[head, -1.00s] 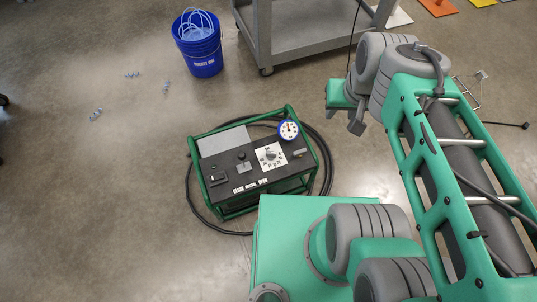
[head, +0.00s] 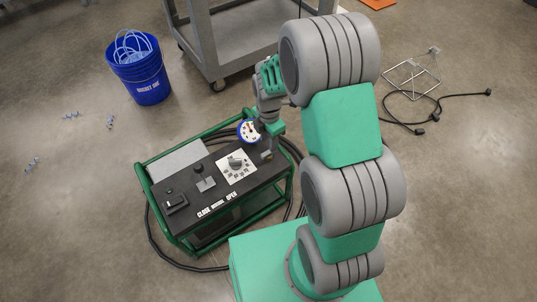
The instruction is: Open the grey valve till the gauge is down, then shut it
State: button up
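The pump unit's black panel (head: 216,203) sits in a green tube frame on the floor. A blue-rimmed gauge (head: 249,131) stands at the panel's far right; its needle is too small to read surely. The small grey valve (head: 267,155) lies on the panel just right of and below the gauge, partly covered by my gripper. My gripper (head: 267,143) is down beside the gauge at this valve. Its fingers are small and partly hidden, so I cannot tell whether they are open, shut or touching the valve.
A black knob on a white dial plate (head: 236,163) is left of the valve, with a lever (head: 204,182) and a switch (head: 175,203) farther left. A blue bucket (head: 140,75) and grey cart (head: 222,59) stand behind. Black hose loops around the unit.

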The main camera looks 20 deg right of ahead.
aim_at(269, 152)
notch_tip(269, 152, down, 6)
jog(key=shift+r+b, duration=0.1)
jog(key=shift+b, duration=0.55)
jog(key=shift+c, duration=0.6)
grip_shut()
